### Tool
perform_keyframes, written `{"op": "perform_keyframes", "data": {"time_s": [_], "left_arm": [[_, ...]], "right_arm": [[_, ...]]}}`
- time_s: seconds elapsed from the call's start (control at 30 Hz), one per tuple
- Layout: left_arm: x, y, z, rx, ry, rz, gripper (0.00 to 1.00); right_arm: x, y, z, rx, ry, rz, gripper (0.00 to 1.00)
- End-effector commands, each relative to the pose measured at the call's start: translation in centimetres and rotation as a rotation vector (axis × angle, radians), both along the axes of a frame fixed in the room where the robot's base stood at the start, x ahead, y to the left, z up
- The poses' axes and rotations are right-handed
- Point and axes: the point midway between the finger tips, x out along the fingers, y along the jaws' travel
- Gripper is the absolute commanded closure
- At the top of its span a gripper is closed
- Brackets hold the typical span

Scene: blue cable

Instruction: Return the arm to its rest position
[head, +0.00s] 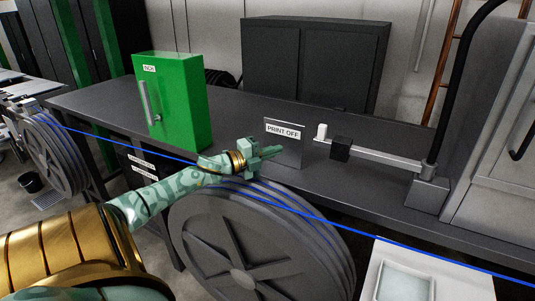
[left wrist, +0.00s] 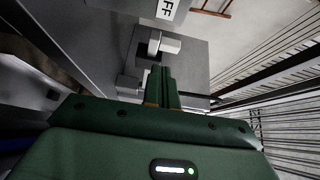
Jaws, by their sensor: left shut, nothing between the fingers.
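My left arm comes in from the lower left in the head view, patterned green with gold rings. Its gripper (head: 262,153) is shut and empty, in front of the "PRINT OFF" plate (head: 284,143) and above the large grey cable reel (head: 262,235). In the left wrist view the fingers (left wrist: 163,88) lie together with nothing between them. The blue cable (head: 300,210) runs from the left reel, passes by my left gripper, and goes on to the lower right. Whether it touches the gripper, I cannot tell. My right gripper is not in view.
A green box (head: 185,110) with a handle stands on the dark bench (head: 235,105). A metal bar (head: 380,155) with a black block (head: 340,149) lies right of the plate. A second reel (head: 50,150) stands at left. A white unit (head: 440,272) is at lower right.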

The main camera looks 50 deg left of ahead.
Motion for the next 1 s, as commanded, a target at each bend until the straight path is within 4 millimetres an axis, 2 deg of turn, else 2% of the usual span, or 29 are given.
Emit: {"op": "perform_keyframes", "data": {"time_s": [0.2, 0.47, 0.57, 0.8, 1.0], "left_arm": [[-1.5, 0.7, 0.0, -0.001, 0.0, -0.001, 1.0], [-1.5, 0.7, 0.2, -0.001, -0.001, -0.001, 1.0], [-1.6, 0.7, 1.4, -0.001, -0.003, -0.001, 1.0], [-1.7, 0.7, 6.0, -0.001, -0.008, -0.001, 1.0], [-1.7, 0.7, 8.4, -0.001, -0.01, -0.001, 1.0]], "right_arm": [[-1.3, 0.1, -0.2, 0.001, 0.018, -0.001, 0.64], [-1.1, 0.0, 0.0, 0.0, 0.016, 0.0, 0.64], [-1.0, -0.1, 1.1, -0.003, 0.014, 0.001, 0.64], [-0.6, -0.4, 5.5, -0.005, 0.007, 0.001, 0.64], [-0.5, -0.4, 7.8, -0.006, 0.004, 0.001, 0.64]]}}
